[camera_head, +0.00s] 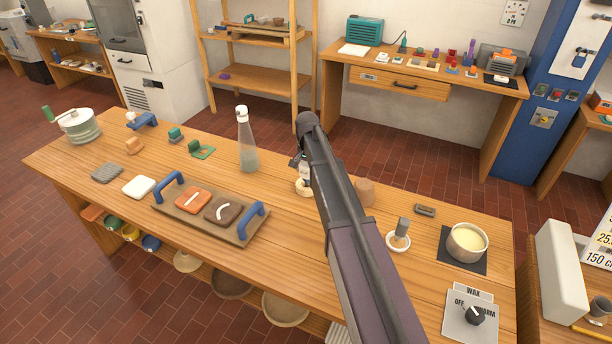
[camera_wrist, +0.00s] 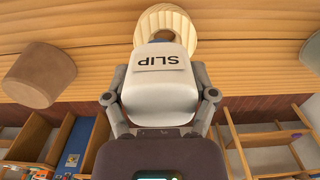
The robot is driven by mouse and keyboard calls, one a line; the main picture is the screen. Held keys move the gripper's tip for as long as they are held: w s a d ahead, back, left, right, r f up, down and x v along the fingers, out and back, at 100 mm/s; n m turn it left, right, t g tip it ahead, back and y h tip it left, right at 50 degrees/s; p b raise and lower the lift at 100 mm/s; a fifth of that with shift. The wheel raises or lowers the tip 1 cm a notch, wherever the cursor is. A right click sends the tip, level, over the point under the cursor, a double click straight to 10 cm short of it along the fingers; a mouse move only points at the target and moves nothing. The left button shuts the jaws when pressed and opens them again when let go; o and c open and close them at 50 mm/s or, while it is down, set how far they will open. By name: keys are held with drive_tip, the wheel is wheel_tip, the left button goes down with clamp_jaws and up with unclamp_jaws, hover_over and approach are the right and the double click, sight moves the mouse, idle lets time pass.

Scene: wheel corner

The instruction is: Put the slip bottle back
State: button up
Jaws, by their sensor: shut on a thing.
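The slip bottle (camera_wrist: 160,88) is white with a black SLIP label that reads upside down in the wrist view. My gripper (camera_wrist: 160,97) is shut on it, one finger on each side. In the head view the bottle (camera_head: 305,173) shows only in part, because my arm covers much of it. A pale ring-shaped holder (camera_head: 302,189) is directly below the bottle on the wooden bench, and it also shows behind the bottle in the wrist view (camera_wrist: 204,32). I cannot tell whether the bottle touches the ring or sits in it.
A brown cylinder (camera_head: 366,192) stands close to the right of the ring. A tall clear bottle (camera_head: 247,150) stands to the left, beyond a board (camera_head: 238,238) with blue handles. A white dish with a grey tool (camera_head: 398,240) and a wax pot (camera_head: 466,243) are farther right.

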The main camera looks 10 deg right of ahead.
sight(307, 175)
drive_tip(key=shift+w+f, duration=0.15)
drive_tip(key=shift+w, duration=0.8)
drive_tip(key=shift+s+f+b, duration=0.3)
drive_tip(key=shift+f+b, duration=0.35)
drive_tip(key=shift+b, duration=0.05)
drive_tip(key=shift+f+b, duration=0.9)
drive_tip(key=o, duration=1.2)
drive_tip(key=shift+o, duration=0.2)
drive_tip(key=shift+f, duration=0.1)
